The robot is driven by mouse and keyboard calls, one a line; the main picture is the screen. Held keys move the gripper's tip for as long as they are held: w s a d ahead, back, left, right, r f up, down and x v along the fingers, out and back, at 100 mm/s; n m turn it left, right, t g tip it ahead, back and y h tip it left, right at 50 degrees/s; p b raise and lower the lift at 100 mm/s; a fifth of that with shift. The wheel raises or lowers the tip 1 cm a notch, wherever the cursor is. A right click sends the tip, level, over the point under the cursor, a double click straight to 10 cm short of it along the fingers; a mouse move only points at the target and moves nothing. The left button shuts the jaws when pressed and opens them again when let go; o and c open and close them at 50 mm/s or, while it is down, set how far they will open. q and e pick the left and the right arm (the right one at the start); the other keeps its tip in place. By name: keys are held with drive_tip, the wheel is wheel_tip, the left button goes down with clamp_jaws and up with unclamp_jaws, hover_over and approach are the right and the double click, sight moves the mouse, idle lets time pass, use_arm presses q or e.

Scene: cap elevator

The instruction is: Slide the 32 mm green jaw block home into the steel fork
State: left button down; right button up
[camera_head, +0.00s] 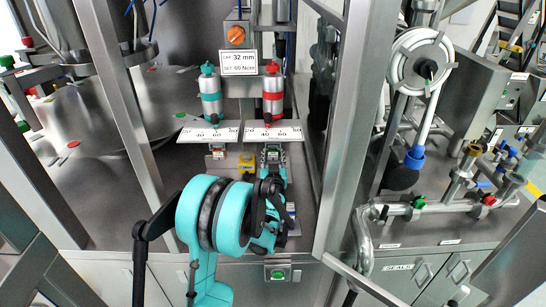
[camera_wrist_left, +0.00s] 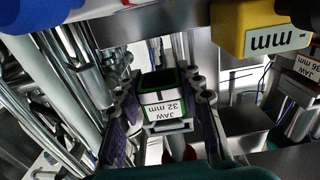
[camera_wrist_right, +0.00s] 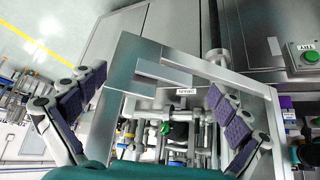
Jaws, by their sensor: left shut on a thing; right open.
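The green jaw block (camera_wrist_left: 162,97), with a white label reading "JAW 32 mm", sits between the purple-padded fingers of my left gripper (camera_wrist_left: 160,125) in the left wrist view. The left gripper is shut on it. In the head view my left gripper (camera_head: 271,190) is low in front of the red-banded spindle, and the arm hides much of it and the block. I cannot clearly make out the steel fork or whether the block touches it. My right gripper (camera_wrist_right: 155,112) is open and empty in the right wrist view, apart from the left one.
A yellow block (camera_head: 246,163) stands just left of my left gripper. Teal-banded (camera_head: 209,97) and red-banded (camera_head: 273,95) spindles hang above, behind white scales. A sign (camera_head: 239,62) reads 32 mm. Steel frame posts (camera_head: 348,120) flank the bay. A green button (camera_head: 277,274) is below.

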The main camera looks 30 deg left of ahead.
sight(273, 159)
use_arm(q)
drive_tip(key=shift+w, duration=0.15)
drive_tip(key=shift+s+d, duration=0.15)
drive_tip(key=shift+s, duration=0.2)
idle(2.7)
drive_tip(key=shift+v, duration=3.75)
